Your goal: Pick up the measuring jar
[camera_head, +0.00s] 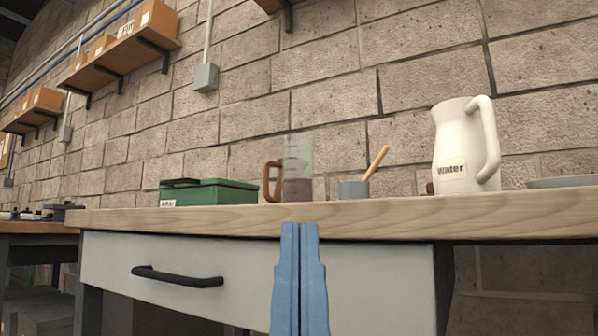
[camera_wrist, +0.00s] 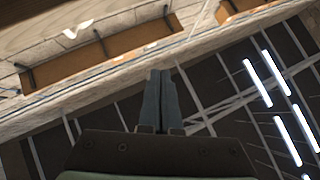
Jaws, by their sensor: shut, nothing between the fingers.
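The measuring jar (camera_head: 298,170) is a clear, see-through jar with a brown handle on its left side. It stands upright on the wooden bench top (camera_head: 400,223), near the middle of the head view. My gripper (camera_head: 300,226) is blue, points upward and is shut with nothing in it. In the head view it appears in front of the bench edge, below the jar. It also shows in the wrist view (camera_wrist: 160,73), where the jar does not appear and the camera looks up at shelves and the ceiling.
A green box (camera_head: 215,193) lies left of the jar. A grey cup (camera_head: 354,190) with a wooden stick stands close on its right, then a white pitcher (camera_head: 464,145) labelled "Water" and a plate (camera_head: 562,182). A drawer with a black handle (camera_head: 177,277) is under the bench top.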

